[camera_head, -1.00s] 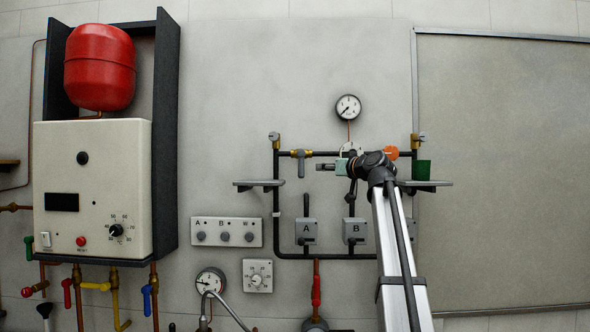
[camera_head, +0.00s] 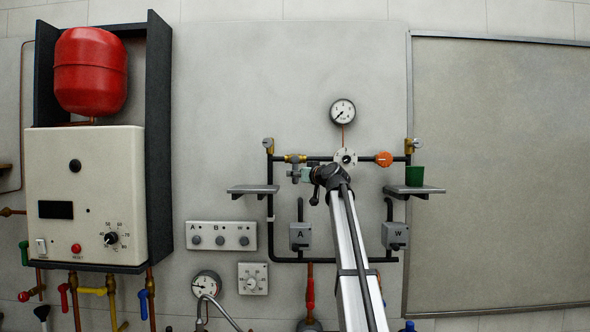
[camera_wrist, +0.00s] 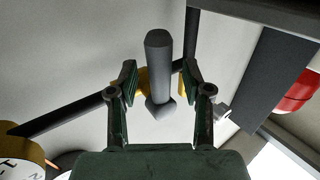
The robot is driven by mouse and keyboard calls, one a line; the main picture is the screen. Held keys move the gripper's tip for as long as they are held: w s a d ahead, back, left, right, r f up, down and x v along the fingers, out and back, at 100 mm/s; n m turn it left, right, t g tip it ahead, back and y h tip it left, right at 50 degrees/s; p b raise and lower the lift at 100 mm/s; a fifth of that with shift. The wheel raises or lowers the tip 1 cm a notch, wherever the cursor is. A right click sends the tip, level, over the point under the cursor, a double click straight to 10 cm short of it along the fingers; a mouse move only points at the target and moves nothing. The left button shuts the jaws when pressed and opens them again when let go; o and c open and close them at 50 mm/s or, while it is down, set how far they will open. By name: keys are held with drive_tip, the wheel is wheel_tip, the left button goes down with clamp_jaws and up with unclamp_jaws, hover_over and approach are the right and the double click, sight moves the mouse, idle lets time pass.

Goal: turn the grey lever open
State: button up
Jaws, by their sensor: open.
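The grey lever (camera_wrist: 159,65) shows in the wrist view as a short round bar with a wider hub at its lower end. It lies between the two spread fingers of my gripper (camera_wrist: 159,84), with a visible gap on each side. In the head view the lever (camera_head: 295,168) hangs down from the brass valve (camera_head: 295,158) on the upper black pipe, at the left. My gripper (camera_head: 298,175) is right at it there, and its fingers are small and partly merged with the lever. My gripper is open and holds nothing.
A round dial (camera_head: 346,157) and an orange knob (camera_head: 383,159) sit on the same pipe to the right. A grey shelf (camera_head: 252,190) is at lower left; another (camera_head: 428,190) holds a green cup (camera_head: 415,176). My arm covers part of the panel's middle.

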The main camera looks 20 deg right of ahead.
drive_tip(key=shift+w+a, duration=0.1)
drive_tip(key=shift+w, duration=0.7)
clamp_jaws()
drive_tip(key=shift+a, duration=0.15)
